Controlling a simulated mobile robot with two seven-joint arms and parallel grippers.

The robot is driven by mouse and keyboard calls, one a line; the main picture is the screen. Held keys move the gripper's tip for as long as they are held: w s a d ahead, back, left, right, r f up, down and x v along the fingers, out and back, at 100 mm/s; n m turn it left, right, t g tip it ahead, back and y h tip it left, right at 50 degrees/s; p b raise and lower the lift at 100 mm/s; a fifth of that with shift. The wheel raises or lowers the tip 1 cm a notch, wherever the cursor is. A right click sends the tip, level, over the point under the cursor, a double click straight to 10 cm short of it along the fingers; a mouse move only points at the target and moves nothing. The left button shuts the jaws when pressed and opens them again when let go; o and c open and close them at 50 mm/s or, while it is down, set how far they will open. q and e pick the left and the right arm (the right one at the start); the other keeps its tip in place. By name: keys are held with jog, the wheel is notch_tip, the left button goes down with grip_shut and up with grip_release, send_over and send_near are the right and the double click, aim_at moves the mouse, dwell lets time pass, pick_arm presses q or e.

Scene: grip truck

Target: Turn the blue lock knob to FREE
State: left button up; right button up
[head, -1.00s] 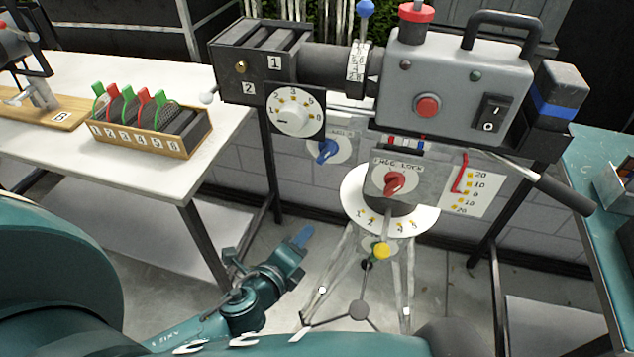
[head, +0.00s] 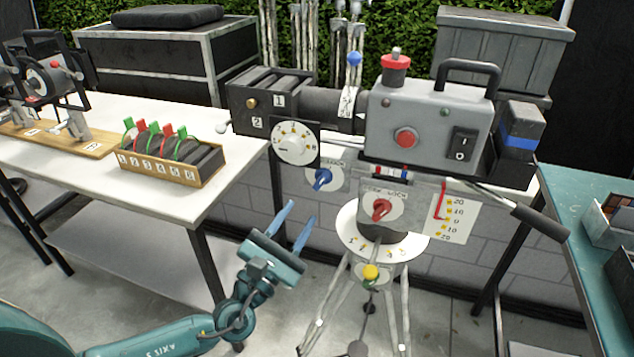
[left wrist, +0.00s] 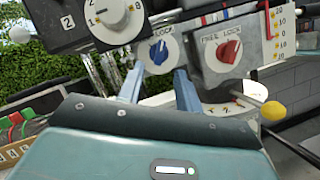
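The blue lock knob (head: 321,179) sits on a pale round dial on a small plate under the camera's lens, left of the red knob. In the left wrist view the blue knob (left wrist: 159,52) shows just beyond the fingertips, near the gap between them. Its plate's lettering is too small to read, so I cannot tell its setting. My left gripper (head: 301,212) is open and empty, its two blue fingers pointing up toward the knob from below left. In the head view a gap shows between fingertips and knob. My right gripper is not in view.
The red knob (head: 382,210) on a plate marked LOCK is close on the right, above the white tripod disc (head: 350,232). A white numbered dial (head: 295,143) is just above the blue knob. A white table (head: 75,190) with a slotted wooden rack (head: 150,172) stands left.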

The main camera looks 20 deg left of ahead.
aim_at(320, 184)
pick_arm(q)
jog(key=p+x, duration=0.1)
jog(key=x, duration=0.7)
jog(key=shift+w+d+r+p, duration=0.1)
jog(key=shift+w+p, duration=0.2)
jog(key=c, duration=0.6)
